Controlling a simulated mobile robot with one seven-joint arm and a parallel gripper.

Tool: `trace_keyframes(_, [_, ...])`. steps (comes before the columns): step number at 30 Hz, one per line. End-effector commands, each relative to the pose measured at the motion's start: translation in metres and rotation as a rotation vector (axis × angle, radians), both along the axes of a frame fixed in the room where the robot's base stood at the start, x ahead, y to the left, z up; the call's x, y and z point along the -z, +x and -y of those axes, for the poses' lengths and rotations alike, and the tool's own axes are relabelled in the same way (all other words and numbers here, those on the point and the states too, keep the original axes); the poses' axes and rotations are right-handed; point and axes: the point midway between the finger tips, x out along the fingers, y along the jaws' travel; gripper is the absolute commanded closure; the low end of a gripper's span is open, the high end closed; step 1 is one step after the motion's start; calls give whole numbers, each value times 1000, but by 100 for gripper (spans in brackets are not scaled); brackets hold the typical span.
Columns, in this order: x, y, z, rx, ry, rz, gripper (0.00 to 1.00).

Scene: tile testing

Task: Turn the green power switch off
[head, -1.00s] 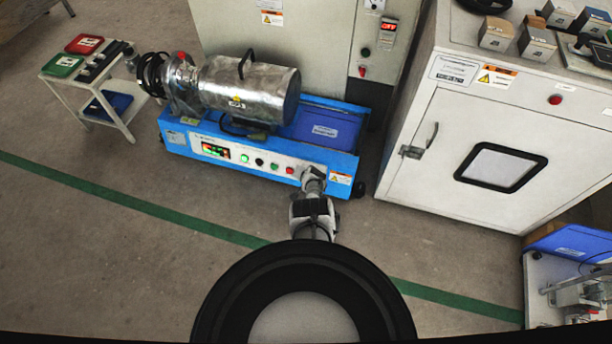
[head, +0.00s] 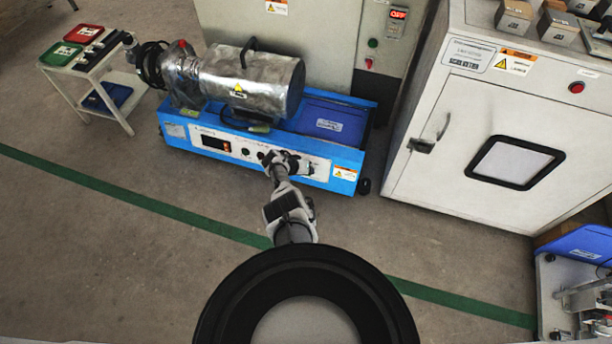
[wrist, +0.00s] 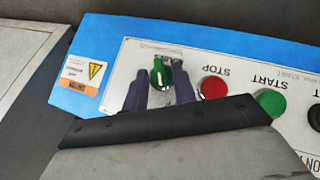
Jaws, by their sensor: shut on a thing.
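In the head view my gripper (head: 302,166) is at the right end of the panel and hides the switch. The panel's display (head: 216,144) shows an orange patch on its right side; the rest looks dark.
The red STOP button (wrist: 213,88) and green START button (wrist: 271,101) are close beside the switch. A white cabinet (head: 420,190) stands to the right of the blue machine (head: 172,128). A small white cart (head: 124,118) is at the left. The floor in front is clear.

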Motion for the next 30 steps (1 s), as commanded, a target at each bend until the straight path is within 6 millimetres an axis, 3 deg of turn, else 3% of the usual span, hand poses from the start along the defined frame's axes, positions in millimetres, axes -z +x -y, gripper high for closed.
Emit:
trace_keyframes(1, [9, 0, -2, -12, -38, -14, 96])
trace_keyframes(12, [8, 0, -4, -62, -259, -86, 96])
trace_keyframes(30, [4, 0, -4, -76, -337, -113, 96])
